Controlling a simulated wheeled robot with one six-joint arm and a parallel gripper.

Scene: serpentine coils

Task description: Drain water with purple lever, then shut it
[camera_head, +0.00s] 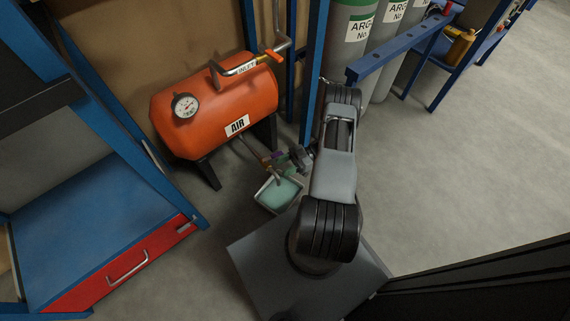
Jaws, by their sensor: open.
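An orange air tank (218,112) stands on black legs and bears an AIR label and a round gauge. A drain pipe with a valve runs from its lower right side. A small purple lever (280,158) shows on this valve, partly hidden by my gripper. My gripper (293,160) is open, right beside the lever; I cannot tell whether it touches it. A pale tray (262,204) on the floor below the valve holds teal-green water (283,193). I cannot tell whether water is flowing.
A pipe marked INLET with an orange handle (273,56) sits on top of the tank. A blue bench with a red drawer (125,268) stands at left. Grey-green gas cylinders (352,35) and a blue rail (395,52) are behind my arm. The floor at right is clear.

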